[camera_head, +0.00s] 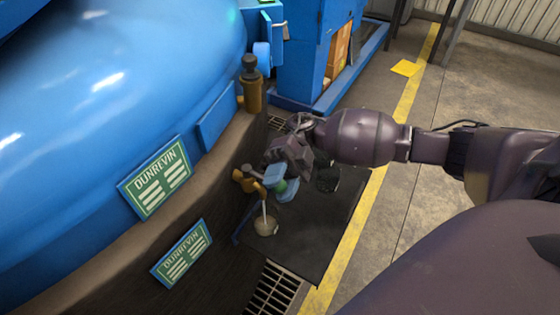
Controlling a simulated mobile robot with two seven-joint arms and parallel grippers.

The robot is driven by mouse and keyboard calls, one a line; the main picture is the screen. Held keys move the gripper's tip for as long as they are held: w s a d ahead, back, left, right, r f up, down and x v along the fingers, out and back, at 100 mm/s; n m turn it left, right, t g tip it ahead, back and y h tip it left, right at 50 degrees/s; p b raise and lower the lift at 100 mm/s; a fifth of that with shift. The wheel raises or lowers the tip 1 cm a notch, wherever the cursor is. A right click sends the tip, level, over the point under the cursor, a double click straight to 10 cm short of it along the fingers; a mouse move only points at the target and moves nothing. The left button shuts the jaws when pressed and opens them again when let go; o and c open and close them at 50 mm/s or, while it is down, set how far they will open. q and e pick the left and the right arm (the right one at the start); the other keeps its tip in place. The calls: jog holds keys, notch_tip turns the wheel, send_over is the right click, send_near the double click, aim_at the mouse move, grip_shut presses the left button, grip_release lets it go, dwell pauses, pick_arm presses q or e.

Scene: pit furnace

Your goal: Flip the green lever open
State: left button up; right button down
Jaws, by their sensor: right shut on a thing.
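The green lever (280,187) shows as a small green patch beside the brass valve fitting (248,180), low on the side of the furnace. My right gripper (281,183) reaches in from the right and is shut on the lever, with a blue finger pad on either side of the green. The pads and gripper body hide most of the lever, so its angle cannot be told. My left gripper is not in view.
The large blue furnace vessel (100,90) with green DUNREVIN plates (155,178) fills the left. A pale rounded object (266,226) with a thin rod is below the valve.

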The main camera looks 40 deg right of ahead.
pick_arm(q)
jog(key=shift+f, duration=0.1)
pick_arm(e)
jog(key=shift+f, duration=0.1)
jog(key=c, duration=0.7)
grip_release()
jog(key=shift+c, duration=0.2)
jog(key=shift+w+d, duration=0.1)
pick_arm(q)
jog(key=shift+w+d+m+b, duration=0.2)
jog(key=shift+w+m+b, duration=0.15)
jog(key=shift+b, duration=0.25)
pick_arm(e)
jog(key=v, duration=1)
jog(key=shift+w+d, duration=0.2)
jog(key=shift+d, duration=0.05)
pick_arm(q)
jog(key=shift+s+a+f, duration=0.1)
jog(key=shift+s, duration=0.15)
